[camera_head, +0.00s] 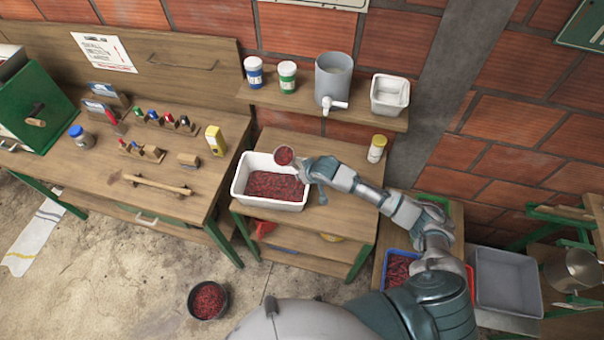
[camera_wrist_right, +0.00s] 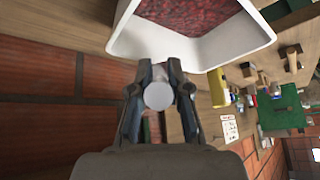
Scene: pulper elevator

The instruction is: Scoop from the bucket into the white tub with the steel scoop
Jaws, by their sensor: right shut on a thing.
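The white tub (camera_head: 240,189) stands on the small wooden table and holds a layer of dark red cherries. My right gripper (camera_head: 306,165) is at the tub's back right corner, shut on the scoop's handle. The scoop's bowl (camera_head: 284,155) is filled with red cherries and sits above the tub's back rim. In the right wrist view the handle's pale round end (camera_wrist_right: 158,96) shows between the fingers, with the white tub (camera_wrist_right: 190,50) beyond. The dark bucket (camera_head: 191,304) is on the floor at the front and holds red cherries. My left gripper is not in view.
A yellow-lidded jar (camera_head: 377,149) stands on the table's right side. A shelf (camera_head: 300,105) behind holds jars, a grey tapped container (camera_head: 333,78) and a small white tub (camera_head: 390,94). A workbench (camera_head: 130,200) with tools is at left; a blue crate (camera_head: 388,262) and a grey bin (camera_head: 505,280) are at right.

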